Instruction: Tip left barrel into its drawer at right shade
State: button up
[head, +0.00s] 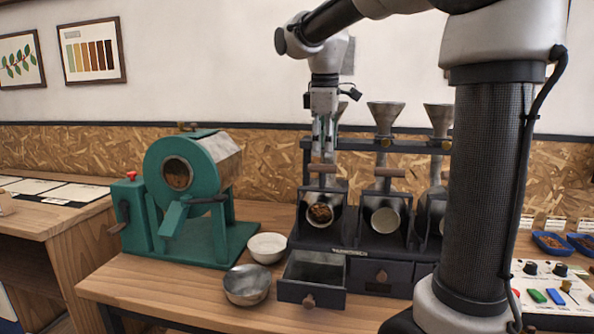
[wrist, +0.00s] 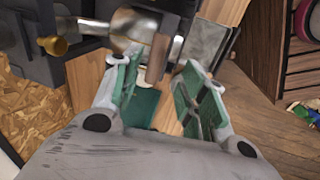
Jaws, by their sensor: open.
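The left barrel (head: 334,226) faces front in the dark three-barrel roaster, with brown beans (head: 320,212) in its mouth. Its wooden handle (head: 321,168) sticks up above it. The left drawer (head: 297,290) below is pulled out, and no beans show in the part of its inside that I can see. My gripper (head: 323,150) points down just above the handle. In the wrist view my open gripper (wrist: 158,76) has its green-padded fingers on either side of the wooden handle (wrist: 158,58). I cannot tell whether a finger touches it. A shade chart (head: 89,50) hangs on the wall.
The middle barrel (head: 385,221) and a partly hidden right barrel stand alongside, under metal funnels (head: 385,118). A green drum roaster (head: 190,190) stands left. A metal bowl (head: 247,285) and a pale-filled bowl (head: 267,247) sit beside the open drawer. A control panel (head: 550,290) is at right.

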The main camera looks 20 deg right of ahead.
aim_at(320, 169)
jog(key=f, duration=0.2)
jog(key=w+f, duration=0.1)
jog(key=f, duration=0.2)
jog(key=w+f, duration=0.1)
jog(key=f, duration=0.1)
jog(key=shift+w+f, duration=0.2)
jog(key=shift+f, duration=0.05)
jog(key=shift+n, duration=0.3)
grip_shut()
